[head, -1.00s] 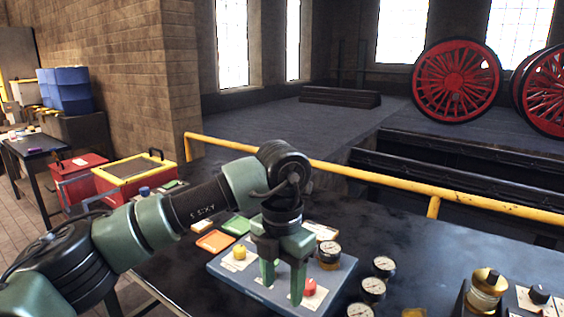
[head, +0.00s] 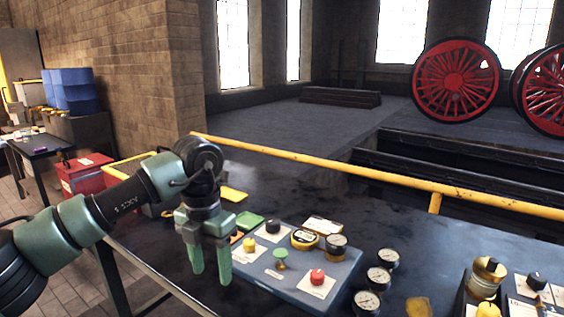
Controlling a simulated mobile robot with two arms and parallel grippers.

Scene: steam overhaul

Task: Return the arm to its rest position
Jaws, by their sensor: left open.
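My left arm comes in from the left in the head view. Its green gripper (head: 210,262) points down with two fingers apart and nothing visible between them. It hangs over the near left part of the dark table (head: 330,225), left of the blue-grey tray (head: 318,292). The fingers overlap the tray's left side in the picture; I cannot tell their exact height. My right gripper is not in view.
Several gauges (head: 378,278) stand right of the tray, and a brass-topped jar (head: 486,279) is at the right. A yellow rail (head: 330,168) runs behind the table. Red boxes (head: 88,174) stand at the left. The table's back middle is clear.

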